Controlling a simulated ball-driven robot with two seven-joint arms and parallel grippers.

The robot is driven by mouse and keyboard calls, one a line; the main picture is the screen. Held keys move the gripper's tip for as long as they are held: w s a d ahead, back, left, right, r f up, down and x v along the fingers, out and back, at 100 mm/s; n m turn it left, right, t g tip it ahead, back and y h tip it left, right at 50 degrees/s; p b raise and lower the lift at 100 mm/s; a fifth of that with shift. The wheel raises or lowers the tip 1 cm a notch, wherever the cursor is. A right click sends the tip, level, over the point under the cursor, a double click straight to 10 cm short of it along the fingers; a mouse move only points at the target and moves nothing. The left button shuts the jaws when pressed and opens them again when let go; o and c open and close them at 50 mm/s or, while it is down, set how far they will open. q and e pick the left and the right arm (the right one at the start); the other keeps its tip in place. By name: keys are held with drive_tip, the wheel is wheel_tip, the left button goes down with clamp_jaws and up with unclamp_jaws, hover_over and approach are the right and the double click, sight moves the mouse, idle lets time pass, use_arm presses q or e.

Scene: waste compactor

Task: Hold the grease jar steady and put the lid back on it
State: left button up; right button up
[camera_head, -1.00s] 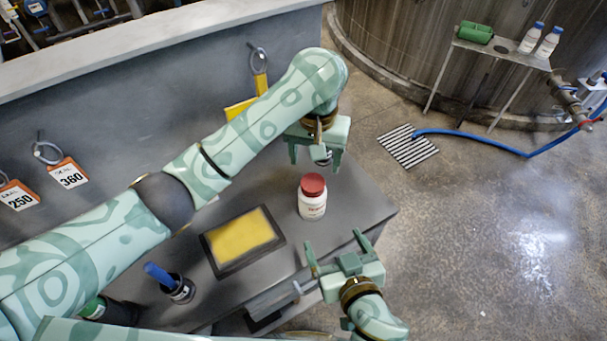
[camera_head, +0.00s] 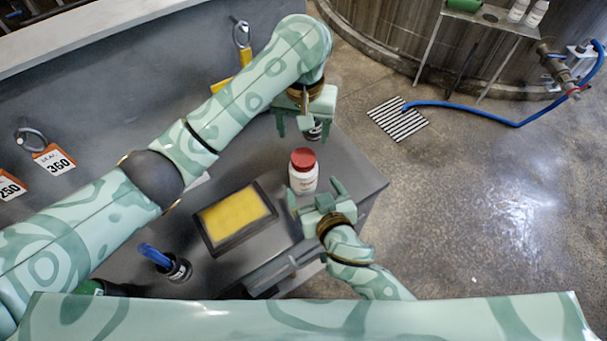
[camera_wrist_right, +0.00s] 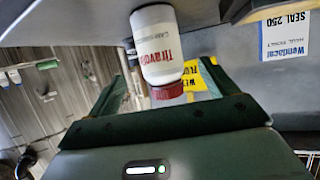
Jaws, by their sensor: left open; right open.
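A white jar with a red lid on its top (camera_head: 303,180) stands upright on the grey bench. In the right wrist view the same jar (camera_wrist_right: 156,45) appears upside down, with its red lid (camera_wrist_right: 168,90) between and beyond the fingers. My right gripper (camera_head: 315,190) is open just in front of the jar and empty. My left gripper (camera_head: 304,128) is open, pointing down behind the jar. A small dark and pale object (camera_head: 315,130) shows at its fingers, mostly hidden; I cannot tell what it is or whether they touch it.
A yellow pad in a dark tray (camera_head: 237,218) lies left of the jar. A dark cup (camera_head: 179,268) with a blue-handled tool stands at the lower left. The bench's right edge is close to the jar. A blue hose (camera_head: 470,118) lies on the floor.

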drive_tip(key=x, duration=0.8)
drive_tip(key=c, duration=1.7)
clamp_jaws()
use_arm(q)
drive_tip(key=n, duration=0.4)
drive_tip(key=shift+a, duration=0.15)
drive_tip(key=shift+n, duration=0.3)
